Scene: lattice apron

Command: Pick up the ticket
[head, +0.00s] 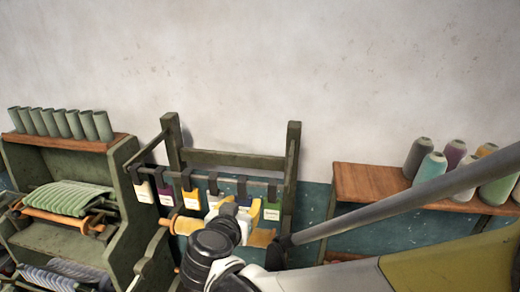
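Several tickets hang in a row from a rail on the dark green frame, each with a dark top and a pale printed label. A purple-topped ticket (165,190), an orange ticket (191,196) and a green ticket (272,209) are clear to see. Which one the task means, I cannot tell. My gripper (240,209) is at the right part of the row, close in front of the tickets there. My dark wrist hides part of it and the lower rail area. Whether its fingers touch or hold a ticket cannot be seen.
The green frame's post (291,180) stands just right of the tickets. An orange wooden roller (262,238) lies below the row. A rack with green cloth (67,197) stands at left. A wooden shelf (365,183) with thread cones (418,157) is at right. A plain wall is behind.

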